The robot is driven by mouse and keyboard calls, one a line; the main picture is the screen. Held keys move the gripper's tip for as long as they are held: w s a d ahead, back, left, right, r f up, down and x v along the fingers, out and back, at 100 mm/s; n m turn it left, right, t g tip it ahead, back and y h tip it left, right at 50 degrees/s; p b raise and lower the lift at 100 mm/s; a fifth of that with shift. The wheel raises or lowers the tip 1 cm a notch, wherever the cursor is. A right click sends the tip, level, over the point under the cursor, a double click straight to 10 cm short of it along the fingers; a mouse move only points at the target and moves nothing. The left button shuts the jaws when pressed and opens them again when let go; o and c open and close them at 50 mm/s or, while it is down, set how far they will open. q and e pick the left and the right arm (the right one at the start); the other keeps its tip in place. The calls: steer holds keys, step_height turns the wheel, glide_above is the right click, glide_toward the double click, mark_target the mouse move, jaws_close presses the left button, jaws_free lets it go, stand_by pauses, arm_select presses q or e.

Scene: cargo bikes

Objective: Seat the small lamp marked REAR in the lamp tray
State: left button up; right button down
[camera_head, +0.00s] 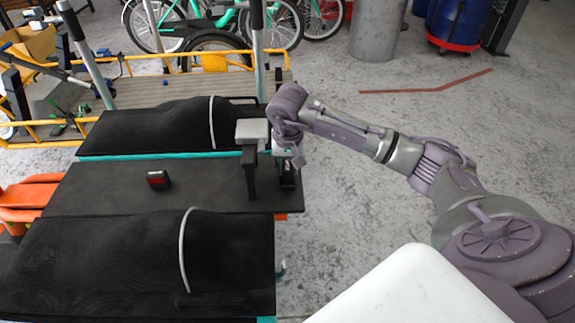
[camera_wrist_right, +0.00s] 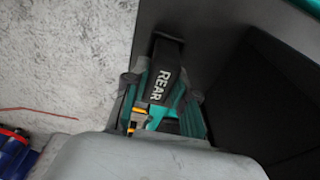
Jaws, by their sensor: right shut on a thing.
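My right gripper (camera_head: 268,186) is above the right end of the black middle board, pointing down. It is shut on a black piece lettered REAR in white (camera_wrist_right: 166,80), the REAR lamp, which lies between the fingers in the right wrist view. Teal and yellow parts show around its near end. In the head view the lamp is mostly hidden by the gripper. A small dark block with a red face (camera_head: 158,179) sits on the board, left of the gripper and apart from it. I cannot pick out the lamp tray for sure. My left gripper is out of view.
The black middle board (camera_head: 100,188) is mostly bare. Humped black covers with pale straps lie behind it (camera_head: 160,128) and in front of it (camera_head: 120,260). Teal bicycles (camera_head: 225,25) stand at the back. Open grey floor (camera_head: 400,110) lies to the right.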

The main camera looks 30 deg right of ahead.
steer(key=c, duration=0.9)
jaws_free()
steer(key=shift+o, duration=0.2)
steer(key=shift+r, duration=0.15)
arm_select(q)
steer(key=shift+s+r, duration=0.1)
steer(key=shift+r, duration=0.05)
arm_select(e)
step_height(320, 180, up, 12)
steer(key=s+a, duration=0.1)
steer(key=shift+s+f, duration=0.25)
steer(key=shift+s, duration=0.05)
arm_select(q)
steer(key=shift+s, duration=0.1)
